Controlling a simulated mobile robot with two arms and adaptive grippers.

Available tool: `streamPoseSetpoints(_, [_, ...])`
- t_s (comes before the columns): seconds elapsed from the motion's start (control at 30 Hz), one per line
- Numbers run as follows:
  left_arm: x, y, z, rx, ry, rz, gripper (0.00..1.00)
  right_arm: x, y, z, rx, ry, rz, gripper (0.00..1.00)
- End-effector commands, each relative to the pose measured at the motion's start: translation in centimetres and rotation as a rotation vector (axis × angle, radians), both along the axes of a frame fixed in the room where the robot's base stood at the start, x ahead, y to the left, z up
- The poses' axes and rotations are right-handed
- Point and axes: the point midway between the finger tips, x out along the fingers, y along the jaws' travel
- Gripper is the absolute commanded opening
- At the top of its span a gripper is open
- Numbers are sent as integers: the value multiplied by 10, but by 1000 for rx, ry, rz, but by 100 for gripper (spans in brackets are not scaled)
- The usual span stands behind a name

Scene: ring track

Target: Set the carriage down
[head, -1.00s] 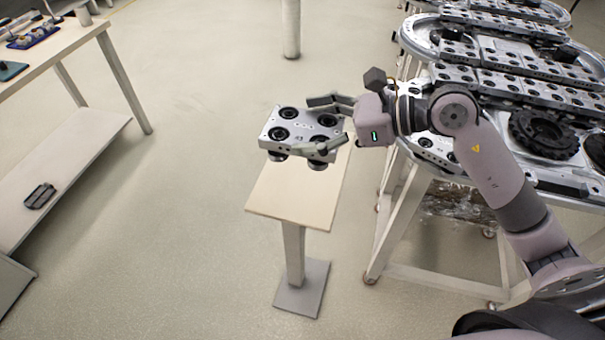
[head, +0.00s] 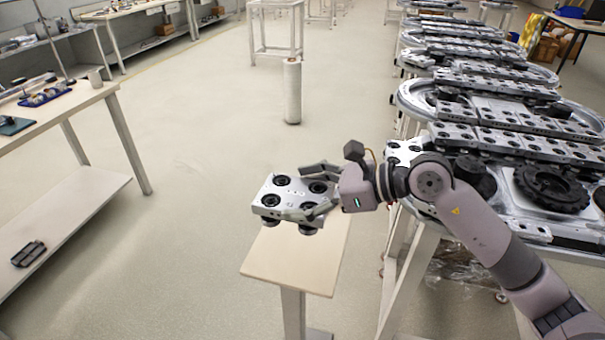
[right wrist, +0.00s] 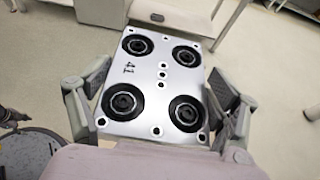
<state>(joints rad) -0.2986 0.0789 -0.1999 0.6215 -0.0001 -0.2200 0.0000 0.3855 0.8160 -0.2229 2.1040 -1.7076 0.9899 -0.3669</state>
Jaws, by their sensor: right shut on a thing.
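The carriage (head: 292,197) is a silver plate with black round wheels, marked 41 in the right wrist view (right wrist: 160,95). My right gripper (head: 312,190) is shut on it, with one finger along each side. The carriage is held roughly level at the far end of a small wooden-topped stand (head: 290,268). Its lower wheels overlap the stand's far edge in the head view; I cannot tell whether they touch the top. My left gripper is not in view.
The ring track (head: 500,110) with several carriages stands on a frame at the right. A workbench (head: 75,105) with small parts is at the left, with a dark part (head: 28,254) on its lower shelf. A white post (head: 292,90) stands beyond. The floor between is clear.

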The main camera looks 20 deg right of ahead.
Motion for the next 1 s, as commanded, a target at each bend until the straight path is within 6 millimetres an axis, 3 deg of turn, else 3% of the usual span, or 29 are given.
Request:
streamPoseSetpoints(0.3, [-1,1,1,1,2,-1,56,0,0,-60,7,-4,-2,22])
streamPoseSetpoints(0.57, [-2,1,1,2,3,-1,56,1,1,-78,7,-6,-1,22])
streamPoseSetpoints(0.8, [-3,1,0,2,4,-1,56,1,1,-108,7,-7,-1,22])
streamPoseSetpoints(1.0, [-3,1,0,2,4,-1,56,1,1,-115,5,-9,-1,22])
